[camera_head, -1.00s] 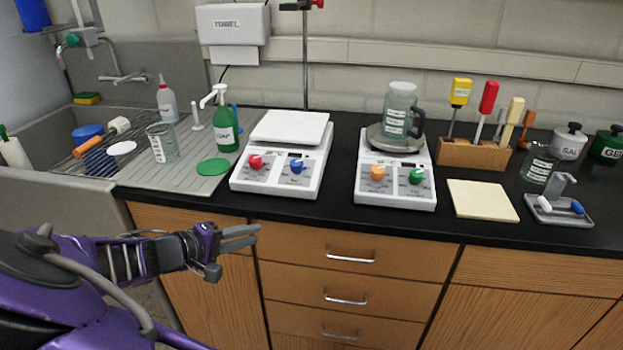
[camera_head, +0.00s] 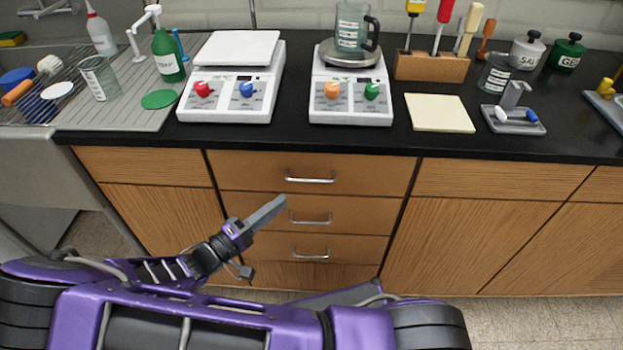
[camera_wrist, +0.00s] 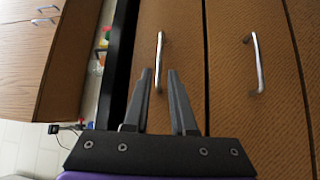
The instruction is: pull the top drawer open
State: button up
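The top drawer (camera_head: 250,172) is a wood-front drawer just under the black counter. It is shut, and its silver bar handle (camera_head: 310,180) is bare. My gripper (camera_head: 281,201) is left of and a little below this handle in the head view. In the wrist view my gripper (camera_wrist: 160,74) is open and empty. The top drawer's handle (camera_wrist: 160,55) shows there just beyond the fingertips, in line with the gap between them. No touch is visible. The second drawer's handle (camera_wrist: 256,62) is off to the right in the wrist view.
Two more drawers, the middle one (camera_head: 250,212) and the lower one (camera_head: 340,248), are shut below. The black counter (camera_head: 300,139) overhangs above, bearing two scales (camera_head: 228,108) (camera_head: 350,117). Cabinet doors (camera_head: 460,240) flank the drawers. Another cabinet (camera_wrist: 30,60) shows in the wrist view.

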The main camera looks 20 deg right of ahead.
aim_at(311, 181)
jog(key=x, duration=1)
jog(key=shift+w+d, duration=0.15)
jog(key=shift+d, duration=0.15)
grip_shut()
dwell(0.9)
